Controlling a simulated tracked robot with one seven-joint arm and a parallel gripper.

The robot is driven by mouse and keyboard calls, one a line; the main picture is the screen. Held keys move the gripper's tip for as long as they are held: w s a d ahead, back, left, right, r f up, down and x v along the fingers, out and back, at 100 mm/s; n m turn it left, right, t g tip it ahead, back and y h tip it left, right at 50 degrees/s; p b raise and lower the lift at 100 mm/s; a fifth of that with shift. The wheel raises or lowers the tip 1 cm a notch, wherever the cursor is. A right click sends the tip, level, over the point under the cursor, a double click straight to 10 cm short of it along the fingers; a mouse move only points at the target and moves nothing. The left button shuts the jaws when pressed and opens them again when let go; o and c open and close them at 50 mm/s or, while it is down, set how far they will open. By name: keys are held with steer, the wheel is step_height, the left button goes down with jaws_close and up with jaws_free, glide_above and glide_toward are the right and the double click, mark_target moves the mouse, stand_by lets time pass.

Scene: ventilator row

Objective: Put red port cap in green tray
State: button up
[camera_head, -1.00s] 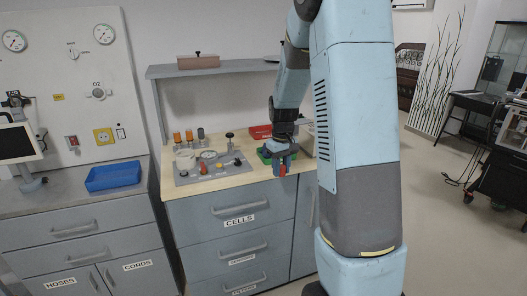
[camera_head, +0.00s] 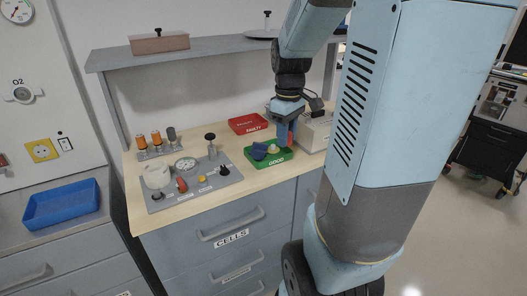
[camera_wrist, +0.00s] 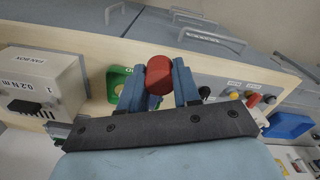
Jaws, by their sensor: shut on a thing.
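My gripper (camera_head: 286,137) points down at the right side of the green tray (camera_head: 279,162), which is labelled GOOD. In the wrist view its two blue fingers (camera_wrist: 159,85) are shut on the red port cap (camera_wrist: 158,72). In the head view, a sliver of the red cap (camera_head: 291,138) shows by the fingers, apparently above the tray's right part. The tray holds a blue thing (camera_head: 259,151) and a small pale thing (camera_head: 272,149). In the wrist view the green tray (camera_wrist: 115,78) is partly hidden behind the left finger.
A red tray (camera_head: 247,124) labelled FAULTY stands behind the green one. A grey panel (camera_head: 222,187) with knobs and a gauge lies to the left. A pale box (camera_head: 316,132) stands close on the right. A shelf (camera_head: 215,51) runs above the counter. A blue tray (camera_head: 62,204) lies far left.

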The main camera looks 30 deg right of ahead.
steer(key=shift+w+d+f, duration=0.75)
steer(key=shift+w+f, duration=0.95)
steer(key=shift+w, duration=0.5)
steer(key=shift+w+d+f, duration=0.75)
steer(key=shift+w+f, duration=1)
steer(key=shift+w, duration=0.5)
steer(key=shift+w+d+f, duration=0.75)
steer(key=shift+w+f, duration=0.95)
steer(key=shift+w, duration=0.5)
steer(key=shift+f, duration=1.3)
steer(key=shift+f, duration=0.6)
steer(key=o, duration=0.7)
